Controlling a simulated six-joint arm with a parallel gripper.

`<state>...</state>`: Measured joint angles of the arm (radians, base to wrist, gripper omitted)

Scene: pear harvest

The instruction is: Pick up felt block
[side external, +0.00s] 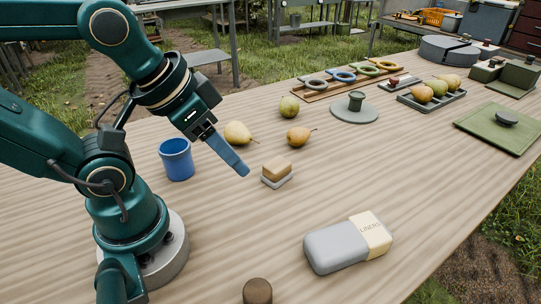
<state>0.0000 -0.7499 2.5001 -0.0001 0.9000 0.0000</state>
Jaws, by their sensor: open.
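A small block (277,170), tan on top with a light grey layer below, sits on the wooden table near the middle; it looks like the felt block. My gripper (242,170) is left of the block and above the table, its blue fingers slanting down to the right. It is open and empty, with a gap between its tips and the block. From this side the fingers overlap, so the far finger is mostly hidden.
A blue cup (176,160) stands left of my gripper. Loose pears (238,134) lie behind the block. A grey and cream liners pack (347,243) and a brown round piece (257,291) are in front. A tray of pears (408,99) and a green mat (480,129) are at right.

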